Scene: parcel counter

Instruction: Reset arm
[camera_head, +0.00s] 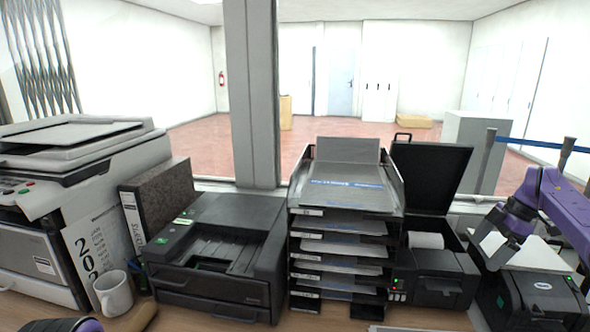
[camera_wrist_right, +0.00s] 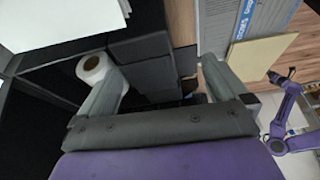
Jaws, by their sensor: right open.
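My right gripper (camera_head: 503,228) is at the right of the head view, above the black printer and white sheet there. In the right wrist view its two grey fingers (camera_wrist_right: 165,85) stand wide apart with nothing held between them. A white paper roll (camera_wrist_right: 92,68) shows beside the left finger, with dark machine parts beyond. A purple part of my left arm (camera_head: 85,325) shows at the bottom left edge of the head view. In the right wrist view a purple arm with a small dark end (camera_wrist_right: 282,75) shows at the right; its jaws are too small to read.
Along the counter stand a copier (camera_head: 70,190), binder (camera_head: 160,195), white mug (camera_head: 113,293), black printer (camera_head: 215,250), tray stack (camera_head: 345,200), open-lidded roll printer (camera_head: 435,262) and small black printer (camera_head: 545,300). A pillar (camera_head: 252,90) rises behind. A little bare counter (camera_head: 200,318) shows in front.

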